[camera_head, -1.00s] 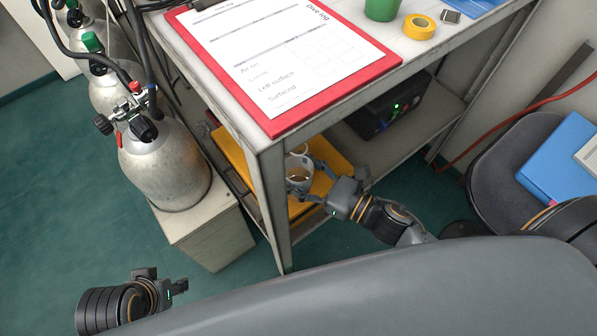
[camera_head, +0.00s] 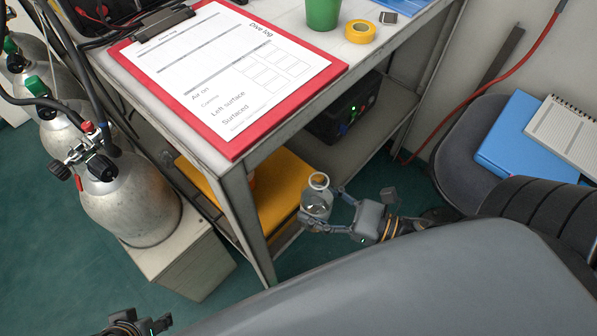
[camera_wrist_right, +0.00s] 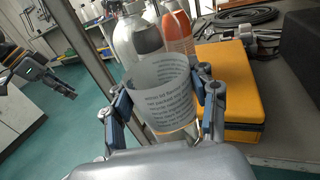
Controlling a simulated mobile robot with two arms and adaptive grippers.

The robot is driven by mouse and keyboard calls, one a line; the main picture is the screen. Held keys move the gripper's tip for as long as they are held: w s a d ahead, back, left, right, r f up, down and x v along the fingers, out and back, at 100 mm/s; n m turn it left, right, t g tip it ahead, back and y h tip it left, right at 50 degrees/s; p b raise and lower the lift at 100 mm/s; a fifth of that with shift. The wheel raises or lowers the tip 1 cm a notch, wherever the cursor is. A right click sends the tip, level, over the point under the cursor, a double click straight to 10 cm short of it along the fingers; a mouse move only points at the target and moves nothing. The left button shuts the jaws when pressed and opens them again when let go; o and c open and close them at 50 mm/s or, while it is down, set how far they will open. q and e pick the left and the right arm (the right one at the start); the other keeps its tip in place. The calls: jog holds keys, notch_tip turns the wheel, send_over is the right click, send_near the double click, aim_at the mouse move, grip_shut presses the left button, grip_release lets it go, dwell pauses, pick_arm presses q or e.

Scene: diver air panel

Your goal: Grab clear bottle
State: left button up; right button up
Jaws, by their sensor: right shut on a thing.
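My right gripper (camera_head: 323,205) is shut around the body of a clear bottle (camera_head: 317,197) with a pale ring at its neck. It holds the bottle upright or slightly tilted, beside the front edge of the lower shelf. In the right wrist view the two fingers (camera_wrist_right: 163,104) press the sides of the held clear bottle (camera_wrist_right: 165,92), which bears small printed text. My left gripper (camera_head: 148,325) is cut off at the bottom left of the head view; its finger opening is unclear.
A yellow case (camera_head: 207,187) lies on the lower shelf, with an orange bottle (camera_wrist_right: 179,32) near it. A table leg (camera_head: 249,222) stands just left of the held bottle. A dark box (camera_head: 345,108) sits further right. Grey cylinders (camera_head: 130,205) stand left; a chair (camera_head: 455,150) is right.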

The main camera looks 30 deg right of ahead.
jog(key=v, duration=0.6)
jog(key=shift+s+d, duration=0.2)
jog(key=shift+s, duration=0.05)
dwell(0.3)
dwell(0.7)
dwell(0.4)
